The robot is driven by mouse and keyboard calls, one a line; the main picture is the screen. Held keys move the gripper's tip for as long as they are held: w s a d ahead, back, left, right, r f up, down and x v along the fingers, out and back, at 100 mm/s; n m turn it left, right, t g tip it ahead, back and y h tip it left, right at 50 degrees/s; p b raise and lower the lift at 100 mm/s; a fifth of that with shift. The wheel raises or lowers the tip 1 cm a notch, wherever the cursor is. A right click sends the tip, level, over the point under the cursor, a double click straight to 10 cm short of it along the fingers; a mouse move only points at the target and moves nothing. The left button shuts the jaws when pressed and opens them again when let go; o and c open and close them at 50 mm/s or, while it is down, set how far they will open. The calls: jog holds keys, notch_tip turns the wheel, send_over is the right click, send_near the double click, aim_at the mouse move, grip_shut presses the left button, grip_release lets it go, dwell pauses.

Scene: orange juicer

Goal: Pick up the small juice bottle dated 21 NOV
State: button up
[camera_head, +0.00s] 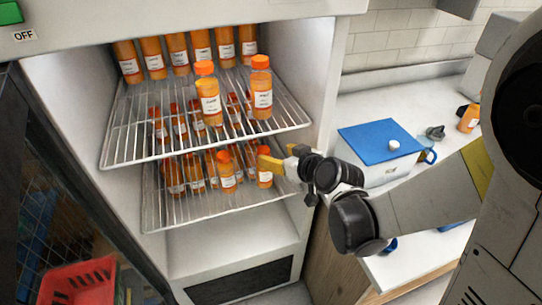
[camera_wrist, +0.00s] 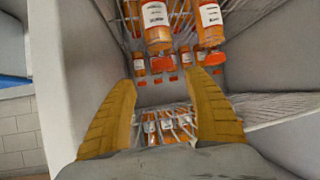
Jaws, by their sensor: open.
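Small orange juice bottles with orange caps and white labels stand on the lower wire shelf of the fridge. Two of them are at its front, one (camera_head: 227,172) and another (camera_head: 265,179) further right. The dates on the labels are too small to read, so I cannot tell which bottle reads 21 NOV. My gripper (camera_head: 270,161) is at the front right of the lower shelf, its yellow fingers close to the right front bottle. In the wrist view my gripper (camera_wrist: 163,84) is open, with nothing held between its fingers. Two near bottles (camera_wrist: 157,18) (camera_wrist: 210,18) appear inverted above the fingertips there.
Two larger bottles (camera_head: 209,96) (camera_head: 261,90) stand at the front of the upper wire shelf (camera_head: 135,145), just above my gripper. More bottles line the back. The fridge side wall (camera_head: 310,75) is close on the right. A counter with a blue-lidded box (camera_head: 375,140) lies beyond it.

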aim_at(265, 151)
jog(key=b+x, duration=0.1)
jog(key=x, duration=0.3)
jog(key=b+x, duration=0.2)
jog(key=x, duration=0.2)
jog(key=shift+w+a+f, duration=0.1)
jog(key=shift+a+f, duration=0.05)
jog(key=shift+a, duration=0.2)
jog(key=shift+c, duration=0.8)
grip_shut()
